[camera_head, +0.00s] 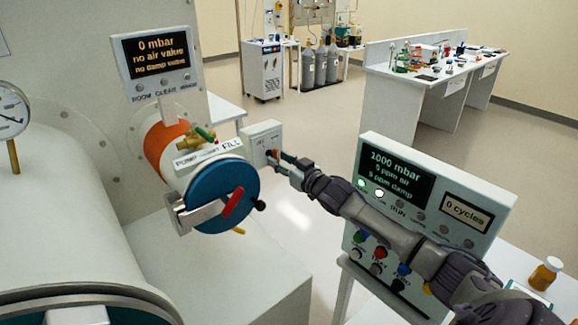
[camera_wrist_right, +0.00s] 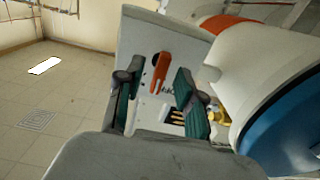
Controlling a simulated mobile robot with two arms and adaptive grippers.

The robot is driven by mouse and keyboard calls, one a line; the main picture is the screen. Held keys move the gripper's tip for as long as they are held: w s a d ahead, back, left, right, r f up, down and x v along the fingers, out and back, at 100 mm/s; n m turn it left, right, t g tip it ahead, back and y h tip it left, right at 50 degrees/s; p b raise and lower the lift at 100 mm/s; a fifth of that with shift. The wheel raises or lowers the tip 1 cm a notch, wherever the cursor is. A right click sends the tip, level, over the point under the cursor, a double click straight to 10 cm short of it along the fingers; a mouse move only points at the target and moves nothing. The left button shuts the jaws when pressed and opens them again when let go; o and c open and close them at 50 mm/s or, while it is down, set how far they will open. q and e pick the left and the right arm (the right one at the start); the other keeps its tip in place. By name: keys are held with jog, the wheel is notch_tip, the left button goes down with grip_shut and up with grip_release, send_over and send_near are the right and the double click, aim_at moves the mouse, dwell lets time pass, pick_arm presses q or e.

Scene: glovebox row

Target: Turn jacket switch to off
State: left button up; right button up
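The jacket switch is a red-orange lever (camera_wrist_right: 160,72) on a pale box (camera_head: 262,135), which stands beyond the round blue-fronted port. In the right wrist view the lever runs roughly up the picture, slightly tilted, with small dark markings beside it too small to read. My right gripper (camera_head: 282,160) is at the front of the box. Its two green fingers are apart, one on each side of the lever in the right wrist view (camera_wrist_right: 156,98), with gaps visible on both sides. The fingers partly hide the box face. My left gripper is not in view.
A blue port door (camera_head: 217,200) with a red handle is left of my right gripper. A control panel (camera_head: 484,190) with a display and buttons stands behind my right arm. An amber bottle (camera_head: 544,274) is at the right. Open floor lies behind.

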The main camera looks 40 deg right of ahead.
jog(key=s+d, duration=0.1)
jog(key=s, duration=1)
jog(key=shift+s, duration=0.4)
